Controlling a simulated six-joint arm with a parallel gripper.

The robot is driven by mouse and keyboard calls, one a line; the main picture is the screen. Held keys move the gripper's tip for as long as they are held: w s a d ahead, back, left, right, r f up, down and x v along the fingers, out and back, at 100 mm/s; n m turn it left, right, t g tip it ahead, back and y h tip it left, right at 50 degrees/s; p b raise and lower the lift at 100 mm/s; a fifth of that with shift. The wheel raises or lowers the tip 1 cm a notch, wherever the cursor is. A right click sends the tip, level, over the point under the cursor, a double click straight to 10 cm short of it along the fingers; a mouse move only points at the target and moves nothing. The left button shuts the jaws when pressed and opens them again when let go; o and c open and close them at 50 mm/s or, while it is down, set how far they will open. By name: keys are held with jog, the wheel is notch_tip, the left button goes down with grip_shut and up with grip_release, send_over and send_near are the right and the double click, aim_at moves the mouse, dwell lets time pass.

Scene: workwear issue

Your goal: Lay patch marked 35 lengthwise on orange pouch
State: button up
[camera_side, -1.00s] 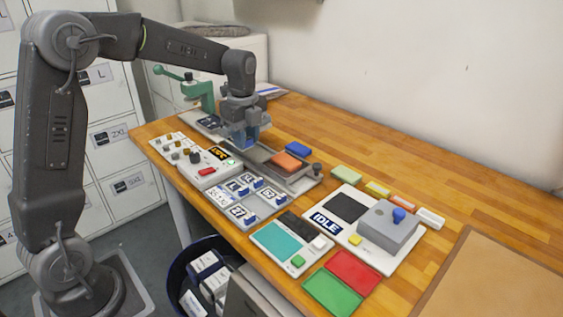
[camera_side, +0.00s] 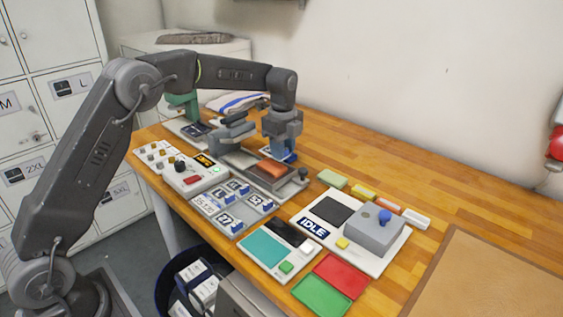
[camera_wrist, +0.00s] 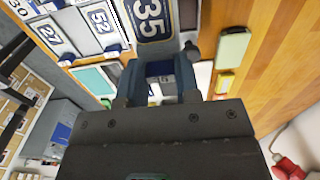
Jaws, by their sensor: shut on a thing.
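The orange pouch (camera_side: 272,169) lies flat on the grey fixture (camera_side: 240,160) in the side view. My gripper (camera_side: 281,150) is just behind and above it, pointing down. In the wrist view my gripper (camera_wrist: 158,68) is shut on the dark blue patch marked 35 (camera_wrist: 150,18), which has a pale border. The patch extends beyond the fingertips, over the fixture. The pouch cannot be seen in the wrist view; the patch appears to cover its place. In the side view the patch is hard to make out, and its gap to the pouch cannot be told.
A tray (camera_side: 232,205) of other numbered patches stands in front of the fixture. A knob (camera_side: 303,174) is at the fixture's right end. The white IDLE station (camera_side: 300,222) and several coloured blocks stand to the right. A grey raised part (camera_side: 232,131) is left of my gripper.

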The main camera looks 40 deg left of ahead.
jog(key=shift+f, duration=2.1)
jog(key=shift+f, duration=0.15)
jog(key=o, duration=0.9)
